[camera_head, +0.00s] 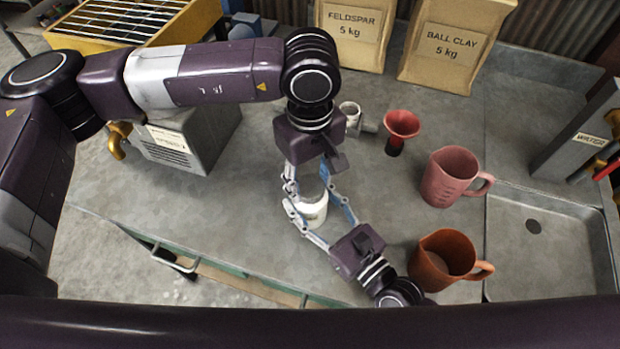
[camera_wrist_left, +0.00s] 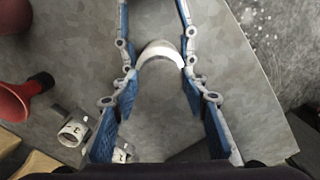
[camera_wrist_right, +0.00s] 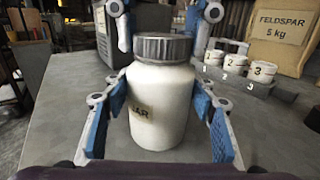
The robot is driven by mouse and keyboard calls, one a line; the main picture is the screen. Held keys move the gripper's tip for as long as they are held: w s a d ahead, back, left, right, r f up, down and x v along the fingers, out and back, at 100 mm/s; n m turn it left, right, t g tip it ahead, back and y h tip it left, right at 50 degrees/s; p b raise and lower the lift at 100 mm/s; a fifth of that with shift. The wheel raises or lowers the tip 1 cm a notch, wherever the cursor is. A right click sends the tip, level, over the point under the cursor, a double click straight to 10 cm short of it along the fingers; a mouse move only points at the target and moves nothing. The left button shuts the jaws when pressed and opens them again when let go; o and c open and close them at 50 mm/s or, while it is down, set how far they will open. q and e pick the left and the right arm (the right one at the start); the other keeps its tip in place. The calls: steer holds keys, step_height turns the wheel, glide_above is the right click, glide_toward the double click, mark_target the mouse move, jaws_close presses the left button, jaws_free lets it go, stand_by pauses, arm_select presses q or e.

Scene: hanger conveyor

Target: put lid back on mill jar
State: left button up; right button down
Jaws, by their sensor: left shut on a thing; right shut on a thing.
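The white mill jar (camera_wrist_right: 160,105) stands upright on the bench with a partly hidden label ending in "AR". It also shows in the head view (camera_head: 314,211) and as a white crescent in the left wrist view (camera_wrist_left: 166,50). The dark grey ribbed lid (camera_wrist_right: 163,46) sits on the jar's mouth and looks level; I see no clear gap under it. My right gripper (camera_head: 316,217) is shut around the jar's body. My left gripper (camera_head: 309,190) comes from above, shut on the lid, with fingers on both sides of it.
A red funnel (camera_head: 401,124), a pink jug (camera_head: 447,178) and a terracotta jug (camera_head: 437,262) stand to the right. Small numbered pots (camera_wrist_right: 236,67) sit in a rack behind the jar. Feldspar (camera_head: 353,30) and ball clay (camera_head: 451,45) bags stand at the back. The bench's front edge is close.

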arm_select(q)
steer(key=o, duration=1.4)
steer(key=shift+m, duration=0.3)
step_height(320, 180, up, 12)
arm_select(e)
steer(key=c, duration=0.8)
jaws_free()
steer(key=shift+s, duration=0.1)
